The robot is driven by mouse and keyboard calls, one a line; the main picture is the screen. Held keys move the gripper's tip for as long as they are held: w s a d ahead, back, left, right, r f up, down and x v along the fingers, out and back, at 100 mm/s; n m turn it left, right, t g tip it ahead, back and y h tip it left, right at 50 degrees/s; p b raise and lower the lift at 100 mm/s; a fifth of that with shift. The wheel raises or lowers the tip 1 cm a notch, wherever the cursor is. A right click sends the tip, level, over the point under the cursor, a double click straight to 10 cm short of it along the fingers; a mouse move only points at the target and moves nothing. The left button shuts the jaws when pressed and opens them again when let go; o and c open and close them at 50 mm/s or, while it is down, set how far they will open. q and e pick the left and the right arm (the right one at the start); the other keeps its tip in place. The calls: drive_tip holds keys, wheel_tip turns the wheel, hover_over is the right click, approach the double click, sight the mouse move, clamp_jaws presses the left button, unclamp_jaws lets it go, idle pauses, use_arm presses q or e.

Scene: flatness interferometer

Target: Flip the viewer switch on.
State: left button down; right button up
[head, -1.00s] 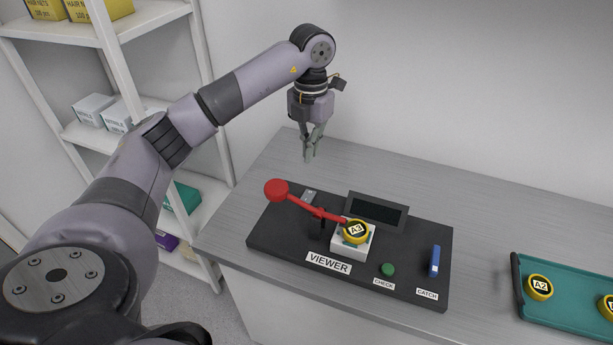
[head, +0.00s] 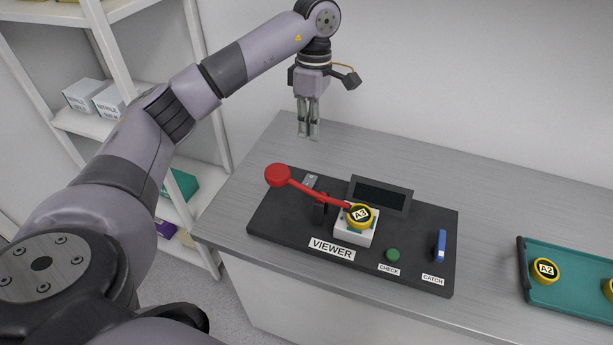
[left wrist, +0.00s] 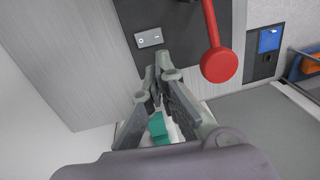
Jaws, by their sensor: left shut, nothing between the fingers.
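The viewer (head: 280,220) is a dark panel on the counter with a VIEWER label. A small silver switch plate (head: 310,181) sits near its back left edge, partly behind the red lever; it also shows in the left wrist view (left wrist: 149,38), where its toggle is too small to read. The red lever (head: 277,175) slants from its round knob to the yellow A3 puck (head: 359,216) on a white block. My left gripper (head: 308,135) is shut and empty, pointing down above the counter behind the switch plate; its fingertips show in the left wrist view (left wrist: 166,76). My right gripper is not in view.
The panel also has a dark screen (head: 381,195), a green CHECK button (head: 392,255) and a blue CATCH lever (head: 440,245). A teal tray (head: 570,303) with yellow pucks lies at right. White shelves (head: 125,75) stand at left. The counter behind the panel is clear.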

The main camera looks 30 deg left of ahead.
use_arm(q)
drive_tip(key=p, duration=0.4)
approach(307, 177)
drive_tip(key=s+f, duration=0.1)
drive_tip(key=f, duration=0.1)
drive_tip(key=s+d+f, duration=0.1)
drive_tip(key=f, duration=0.1)
drive_tip(key=s+d+f, duration=0.1)
drive_tip(key=f, duration=0.1)
drive_tip(key=shift+s, duration=0.35)
drive_tip(key=shift+f, duration=0.35)
